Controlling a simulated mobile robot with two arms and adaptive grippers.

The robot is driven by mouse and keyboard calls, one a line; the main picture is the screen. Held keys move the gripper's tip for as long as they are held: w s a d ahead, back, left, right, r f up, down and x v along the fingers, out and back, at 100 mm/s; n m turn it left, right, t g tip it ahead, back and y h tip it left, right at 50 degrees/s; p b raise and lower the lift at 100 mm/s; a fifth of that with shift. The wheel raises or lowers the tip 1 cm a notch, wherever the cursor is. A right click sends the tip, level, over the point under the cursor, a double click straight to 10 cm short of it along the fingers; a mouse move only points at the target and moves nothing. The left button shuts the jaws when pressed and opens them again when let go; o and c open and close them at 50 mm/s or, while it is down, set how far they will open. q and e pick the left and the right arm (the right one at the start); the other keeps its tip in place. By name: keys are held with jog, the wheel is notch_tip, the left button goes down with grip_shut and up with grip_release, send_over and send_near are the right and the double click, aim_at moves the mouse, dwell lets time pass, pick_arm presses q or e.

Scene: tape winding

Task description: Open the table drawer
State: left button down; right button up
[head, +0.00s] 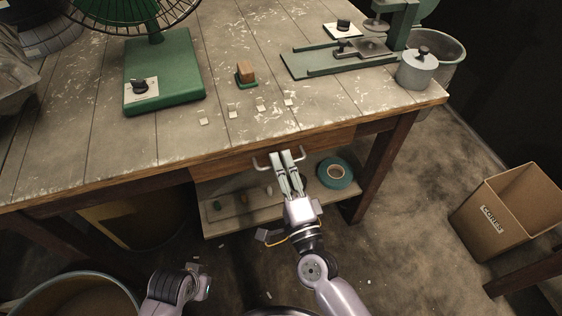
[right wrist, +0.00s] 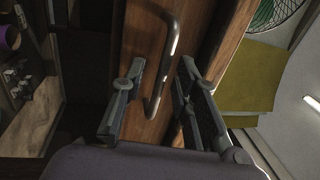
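The wooden table drawer (head: 232,163) sits under the front edge of the worktable (head: 110,150) and looks flush with it. Its metal bar handle (head: 259,161) also shows in the right wrist view (right wrist: 172,45), in front of the brown drawer front (right wrist: 196,25). My right gripper (head: 287,153) is at the handle. In the right wrist view its fingers (right wrist: 163,66) are apart, one on each side of the bar, with visible gaps.
A lower shelf (head: 235,222) with a teal tape roll (head: 349,173) lies below the drawer. A table leg (head: 385,165) stands to the right. A cardboard box (head: 515,205) is on the floor at right. A green fan base (head: 165,75) and a small press (head: 345,55) stand on the tabletop.

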jog(key=shift+w+a+r, duration=0.1)
jog(key=shift+w, duration=0.35)
jog(key=shift+c, duration=0.2)
grip_shut()
dwell(0.5)
